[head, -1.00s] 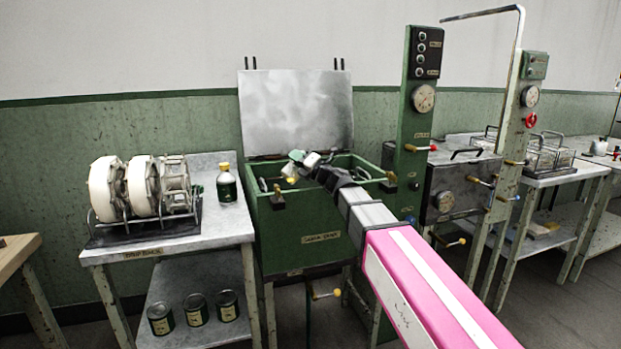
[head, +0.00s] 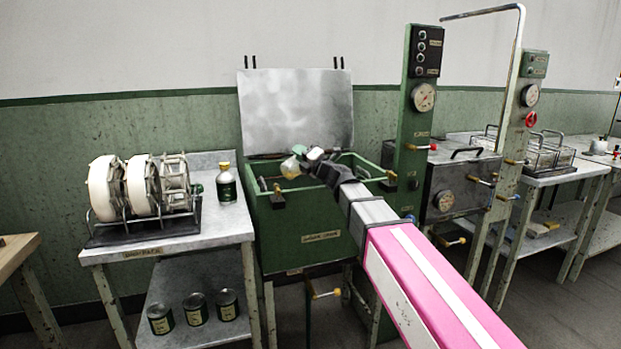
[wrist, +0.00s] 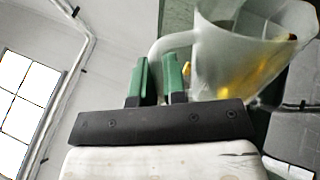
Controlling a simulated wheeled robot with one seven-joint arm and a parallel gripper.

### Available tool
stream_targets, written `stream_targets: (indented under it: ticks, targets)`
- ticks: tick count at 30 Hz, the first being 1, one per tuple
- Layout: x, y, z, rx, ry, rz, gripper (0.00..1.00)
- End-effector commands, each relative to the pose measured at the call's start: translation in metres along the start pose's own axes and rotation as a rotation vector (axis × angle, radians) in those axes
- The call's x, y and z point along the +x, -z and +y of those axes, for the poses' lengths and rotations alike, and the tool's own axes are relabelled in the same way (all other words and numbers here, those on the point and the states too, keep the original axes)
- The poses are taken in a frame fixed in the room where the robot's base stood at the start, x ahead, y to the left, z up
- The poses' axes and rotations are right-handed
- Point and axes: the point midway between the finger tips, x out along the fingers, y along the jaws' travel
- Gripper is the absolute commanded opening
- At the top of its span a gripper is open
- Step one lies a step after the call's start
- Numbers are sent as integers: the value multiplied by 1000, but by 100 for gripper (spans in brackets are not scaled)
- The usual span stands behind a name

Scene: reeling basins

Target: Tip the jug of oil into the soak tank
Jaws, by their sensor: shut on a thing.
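The soak tank (head: 290,243) is a green box in the middle of the head view, with its grey lid (head: 297,110) standing open behind it. The jug of oil (head: 291,168) shows small above the tank's opening, beside my gripper (head: 309,160). In the wrist view the jug (wrist: 220,60) is translucent, with yellow oil inside. My gripper (wrist: 159,78) is shut on its handle, between green finger pads. The jug looks tilted. I cannot tell whether oil is leaving it. The tank's inside is mostly hidden by its front wall and my arm.
A metal table (head: 215,235) on the left bears white reels (head: 125,190) and a bottle with a yellow cap (head: 226,184). Several tins stand on its lower shelf. A green control column (head: 418,130) with a gauge rises right of the tank, close to my arm.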

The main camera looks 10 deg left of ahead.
Motion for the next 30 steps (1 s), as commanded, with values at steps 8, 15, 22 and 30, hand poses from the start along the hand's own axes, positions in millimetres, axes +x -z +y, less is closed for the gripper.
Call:
stream_targets:
  ticks: [8,15,22,30]
  targets:
    - [-2,-2,-3,67,1,-19,0]
    - [-3,-5,-6,132,3,-38,0]
    - [-3,-6,-5,156,4,-46,0]
    - [-3,-6,-3,177,5,-53,0]
